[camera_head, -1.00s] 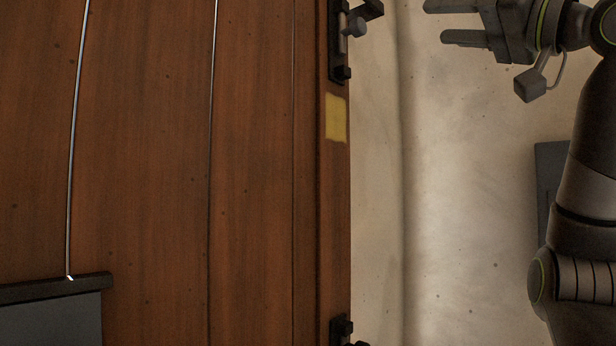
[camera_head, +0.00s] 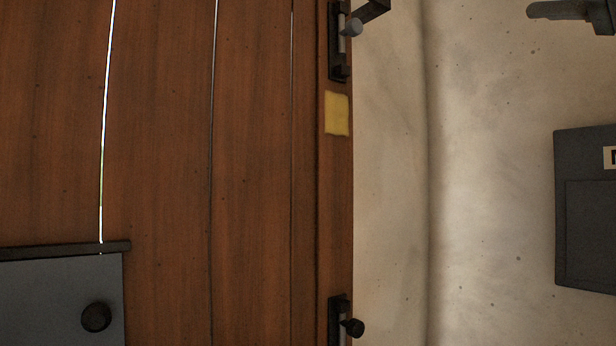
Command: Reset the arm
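My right gripper (camera_head: 560,10) is only partly in view at the top right corner. One dark grey finger points left and the rest is cut off by the frame edge, so its opening does not show. Nothing is seen held at that finger. It is apart from the wooden panels and over the pale surface. My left gripper is not in view.
Brown wooden panels (camera_head: 160,150) fill the left half, with a yellow patch (camera_head: 337,114) and black latches (camera_head: 339,40) along their right edge. A grey panel with a round knob (camera_head: 96,317) is bottom left. A dark grey box (camera_head: 585,235) is at right. The pale surface (camera_head: 480,180) between is clear.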

